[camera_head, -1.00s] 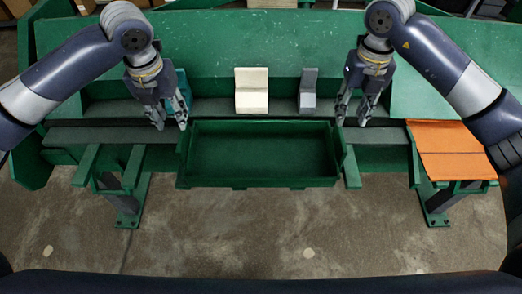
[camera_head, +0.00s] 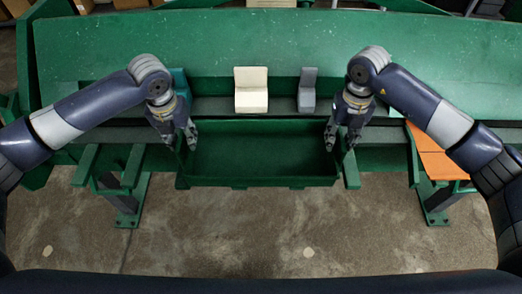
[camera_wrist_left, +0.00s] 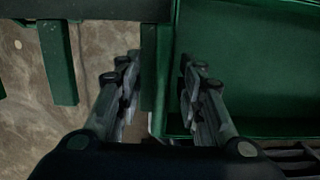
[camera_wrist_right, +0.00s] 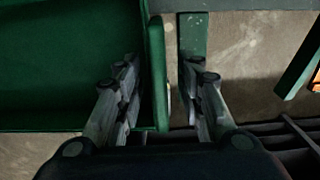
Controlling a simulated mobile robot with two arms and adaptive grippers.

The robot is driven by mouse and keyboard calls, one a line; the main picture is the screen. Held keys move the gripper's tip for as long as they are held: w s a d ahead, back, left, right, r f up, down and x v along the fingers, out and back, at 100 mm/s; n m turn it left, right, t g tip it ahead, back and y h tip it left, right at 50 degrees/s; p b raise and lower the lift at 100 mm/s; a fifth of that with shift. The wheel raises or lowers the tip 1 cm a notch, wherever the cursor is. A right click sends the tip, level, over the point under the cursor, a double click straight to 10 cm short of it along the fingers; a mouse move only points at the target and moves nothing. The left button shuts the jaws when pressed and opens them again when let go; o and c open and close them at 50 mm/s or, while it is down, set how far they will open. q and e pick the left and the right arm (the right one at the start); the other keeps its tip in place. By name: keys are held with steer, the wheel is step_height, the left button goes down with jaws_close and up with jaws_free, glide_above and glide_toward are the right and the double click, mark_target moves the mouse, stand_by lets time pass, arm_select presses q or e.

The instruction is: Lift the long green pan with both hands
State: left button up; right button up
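The long green pan (camera_head: 262,160) sits at the front middle of the green bench, its open top facing up and its inside empty. My left gripper (camera_head: 181,143) is at the pan's left end; in the left wrist view its fingers (camera_wrist_left: 152,90) are apart, with the pan's end wall (camera_wrist_left: 158,75) between them. My right gripper (camera_head: 341,141) is at the right end; in the right wrist view its fingers (camera_wrist_right: 160,88) are apart on either side of the end wall (camera_wrist_right: 157,70). I see a gap beside the wall in each wrist view.
A cream block (camera_head: 251,90), a grey block (camera_head: 307,90) and a teal object (camera_head: 180,82) stand on the ledge behind the pan. An orange panel (camera_head: 436,155) lies at the right. The concrete floor in front is clear.

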arm_select(q)
jaws_close()
arm_select(e)
jaws_close()
arm_select(q)
steer(key=shift+w+r, duration=0.1)
steer(key=shift+r, duration=0.15)
arm_select(e)
steer(key=shift+r, duration=0.25)
